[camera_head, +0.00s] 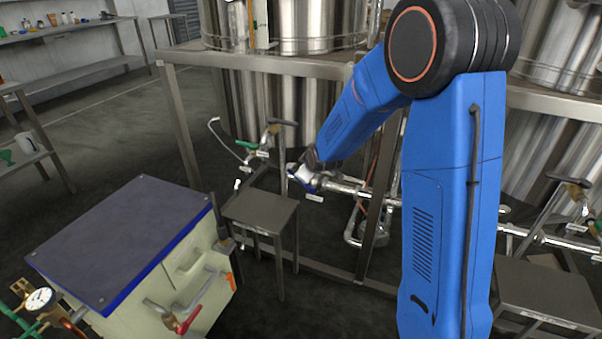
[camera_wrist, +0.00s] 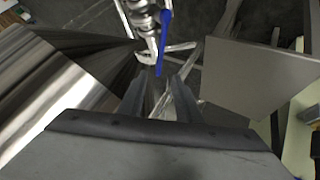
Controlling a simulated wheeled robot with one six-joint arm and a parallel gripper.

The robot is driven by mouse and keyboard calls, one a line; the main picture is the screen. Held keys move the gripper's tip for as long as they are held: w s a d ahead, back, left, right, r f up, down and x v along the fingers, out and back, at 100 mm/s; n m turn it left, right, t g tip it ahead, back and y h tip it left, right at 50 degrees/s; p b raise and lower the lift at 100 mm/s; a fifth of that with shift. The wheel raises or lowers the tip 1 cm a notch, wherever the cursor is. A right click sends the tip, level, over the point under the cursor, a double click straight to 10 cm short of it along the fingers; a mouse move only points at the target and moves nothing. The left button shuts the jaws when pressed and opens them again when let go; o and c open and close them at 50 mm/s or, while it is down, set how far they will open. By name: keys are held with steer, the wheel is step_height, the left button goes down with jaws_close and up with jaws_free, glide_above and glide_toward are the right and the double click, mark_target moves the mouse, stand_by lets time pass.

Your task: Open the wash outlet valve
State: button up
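A valve with a long blue lever handle (camera_wrist: 163,38) sits on shiny metal pipework ahead of my fingers in the wrist view. I cannot read a label that says whether it is the wash outlet valve. In the head view my blue arm reaches down to the pipework in front of the middle tank, and my gripper (camera_head: 306,172) is small and partly hidden there. In the wrist view my gripper (camera_wrist: 160,88) has its two dark fingers apart, with nothing between them. The blue lever lies just beyond the fingertips, and I see no contact.
A small grey table (camera_head: 262,211) stands left of the pipework; its top shows at right in the wrist view (camera_wrist: 258,78). A dark-topped cabinet (camera_head: 125,235) with a red-handled valve (camera_head: 188,320) is at front left. A frame post (camera_head: 378,205) stands near my arm.

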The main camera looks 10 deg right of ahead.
steer(key=shift+v, duration=0.9)
steer(key=c, duration=0.7)
steer(key=shift+d+m, duration=0.1)
steer(key=shift+m, duration=0.2)
jaws_close()
steer(key=w+d+r+m, duration=0.2)
steer(key=d+m, duration=0.1)
steer(key=m, duration=1.4)
steer(key=s+a+f+x, duration=0.1)
steer(key=a+x, duration=0.1)
steer(key=x, duration=1.1)
steer(key=shift+s+f, duration=0.25)
